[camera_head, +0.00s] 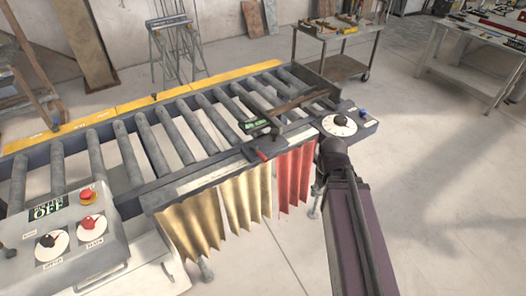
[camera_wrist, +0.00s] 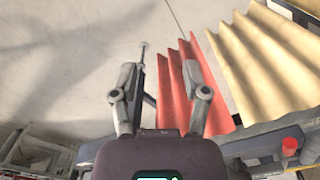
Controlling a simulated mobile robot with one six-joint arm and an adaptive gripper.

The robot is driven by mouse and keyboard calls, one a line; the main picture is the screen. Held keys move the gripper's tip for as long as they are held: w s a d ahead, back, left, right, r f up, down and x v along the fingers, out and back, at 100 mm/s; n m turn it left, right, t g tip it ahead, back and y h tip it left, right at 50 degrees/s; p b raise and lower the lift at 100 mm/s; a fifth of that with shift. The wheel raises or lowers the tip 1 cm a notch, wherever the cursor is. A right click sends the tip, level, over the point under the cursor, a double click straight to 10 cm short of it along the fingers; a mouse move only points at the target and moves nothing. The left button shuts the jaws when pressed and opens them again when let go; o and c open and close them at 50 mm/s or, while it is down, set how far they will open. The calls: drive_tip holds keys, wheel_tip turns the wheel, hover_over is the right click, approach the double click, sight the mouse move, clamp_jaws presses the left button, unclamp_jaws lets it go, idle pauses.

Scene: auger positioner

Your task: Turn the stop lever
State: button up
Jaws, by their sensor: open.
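A small lever with a red grip (camera_head: 261,155) sits on the near rail of the roller conveyor, below a box with a green display (camera_head: 257,124). I take it for the stop lever. A red round end (camera_wrist: 290,146) at the lower right of the wrist view looks like the same grip. My gripper (camera_wrist: 160,70) is open and empty, its fingers pointing towards the red bellows (camera_wrist: 190,92) and floor. The grip is outside the fingers, to their right in that view. In the head view my arm's end is right of the lever, its fingers hard to make out.
A white dial (camera_head: 339,125) and blue knob (camera_head: 363,113) are at the rail's right end. Yellow bellows (camera_head: 245,198) and red bellows (camera_head: 293,180) hang below the rail. A control panel (camera_head: 75,235) stands at left. Floor at right is open.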

drive_tip(key=w+a+r+n+y+p, duration=0.1)
drive_tip(key=w+a+r+n+p, duration=0.2)
drive_tip(key=w+a+r+p, duration=0.6)
wheel_tip(320, 180, up, 8)
drive_tip(key=n+g+p, duration=0.1)
drive_tip(key=n+p, duration=0.3)
drive_tip(key=p, duration=0.4)
hover_over(262, 154)
drive_tip(key=w+d, duration=0.2)
drive_tip(key=shift+s+d+y+b, duration=0.15)
drive_tip(key=shift+y+b, duration=0.15)
drive_tip(key=shift+y, duration=0.1)
drive_tip(key=shift+f, duration=0.15)
drive_tip(key=f+b, duration=0.4)
drive_tip(key=s+a+f+b, duration=0.1)
drive_tip(key=f+b, duration=0.3)
drive_tip(key=b, duration=0.1)
drive_tip(key=a+f+b, duration=0.1)
drive_tip(key=f+b, duration=0.3)
drive_tip(key=f, duration=0.1)
drive_tip(key=shift+s+a+b, duration=0.1)
drive_tip(key=shift+s+b, duration=0.15)
drive_tip(key=shift+b, duration=0.05)
clamp_jaws()
